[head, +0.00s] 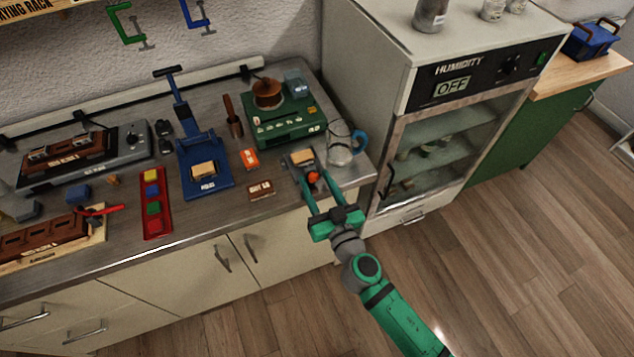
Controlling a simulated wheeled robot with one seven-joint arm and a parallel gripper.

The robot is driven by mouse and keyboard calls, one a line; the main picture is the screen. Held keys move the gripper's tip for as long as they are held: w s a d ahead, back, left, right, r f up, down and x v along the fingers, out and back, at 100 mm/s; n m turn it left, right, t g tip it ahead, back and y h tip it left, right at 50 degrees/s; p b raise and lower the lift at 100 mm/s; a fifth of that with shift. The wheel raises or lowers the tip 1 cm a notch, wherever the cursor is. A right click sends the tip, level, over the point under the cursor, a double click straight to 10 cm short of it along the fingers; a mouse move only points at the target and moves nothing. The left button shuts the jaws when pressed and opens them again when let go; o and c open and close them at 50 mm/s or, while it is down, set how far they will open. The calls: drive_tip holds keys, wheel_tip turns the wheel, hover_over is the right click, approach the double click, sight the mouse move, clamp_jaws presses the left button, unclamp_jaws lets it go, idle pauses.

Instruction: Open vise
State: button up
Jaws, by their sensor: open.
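A small grey vise (292,160) sits at the right end of the steel counter. A light wooden block (302,157) shows at its top, apparently between the jaws. An orange-red knob (313,178) shows at the vise's front. My green gripper (314,182) reaches in from the lower right, its two fingers open on either side of the knob. I cannot tell whether either finger touches the knob. The fingers hide part of the vise's body, and its jaw gap is too small to judge.
A glass jug with a blue handle (342,147) stands close to the right of the vise. A green machine with a copper pot (286,122) is behind it. A dark labelled block (261,189) and an orange box (249,158) lie left. The humidity cabinet (432,150) rises at the right.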

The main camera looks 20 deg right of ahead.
drive_tip(key=shift+c, duration=0.4)
drive_tip(key=c, duration=1)
drive_tip(key=shift+n, duration=0.4)
drive_tip(key=n, duration=0.3)
drive_tip(key=shift+n, duration=0.3)
drive_tip(key=shift+a+f+n, duration=0.1)
drive_tip(key=shift+n, duration=2.2)
